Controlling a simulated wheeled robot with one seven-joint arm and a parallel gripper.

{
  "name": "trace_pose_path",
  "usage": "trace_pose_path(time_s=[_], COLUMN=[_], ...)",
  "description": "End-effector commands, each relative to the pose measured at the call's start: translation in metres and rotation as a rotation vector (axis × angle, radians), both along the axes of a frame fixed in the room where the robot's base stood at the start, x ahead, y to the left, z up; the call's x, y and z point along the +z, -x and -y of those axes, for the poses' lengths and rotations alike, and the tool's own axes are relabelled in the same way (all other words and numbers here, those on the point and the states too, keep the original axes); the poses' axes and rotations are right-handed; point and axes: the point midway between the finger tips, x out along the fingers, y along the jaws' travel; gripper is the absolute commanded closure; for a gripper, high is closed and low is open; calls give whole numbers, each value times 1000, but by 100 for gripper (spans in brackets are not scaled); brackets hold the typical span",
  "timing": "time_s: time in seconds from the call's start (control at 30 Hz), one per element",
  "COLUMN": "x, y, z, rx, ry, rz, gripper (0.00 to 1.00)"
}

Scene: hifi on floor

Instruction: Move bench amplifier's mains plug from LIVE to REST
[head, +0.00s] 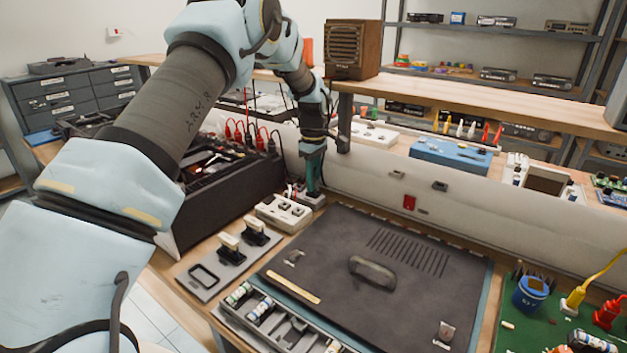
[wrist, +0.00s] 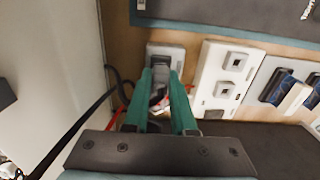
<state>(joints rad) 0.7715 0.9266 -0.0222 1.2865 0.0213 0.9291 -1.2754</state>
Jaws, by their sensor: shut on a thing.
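My gripper (head: 314,188) reaches down at the back left of the bench, beside the black amplifier-like case. In the wrist view its green fingers (wrist: 164,82) are shut on a dark grey plug (wrist: 158,94). The plug is over a small single-outlet plate (wrist: 178,50), which also shows under the fingers in the head view (head: 313,202). I cannot tell whether its pins are seated. A white block with two sockets (wrist: 208,98) stands beside it, also in the head view (head: 268,212); both sockets look empty. I cannot read LIVE or REST labels.
The black case (head: 230,195) with red and black leads stands close on the left. Black and red cables (wrist: 113,85) run beside the fingers. A grey plate (head: 207,289) carries two dark-and-cream plugs.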

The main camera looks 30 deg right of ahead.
Motion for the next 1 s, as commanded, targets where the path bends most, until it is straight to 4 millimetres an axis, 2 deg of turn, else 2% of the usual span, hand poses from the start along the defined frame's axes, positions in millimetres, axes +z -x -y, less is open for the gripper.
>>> trace_pose_path(time_s=[0.7, 0.73, 1.0], x=[-3, -3, -4], y=[0, 0, 0], z=[0, 0, 0], rx=[0, 0, 0], ry=[0, 0, 0], rz=[0, 0, 0], gripper=[100, 74, 43])
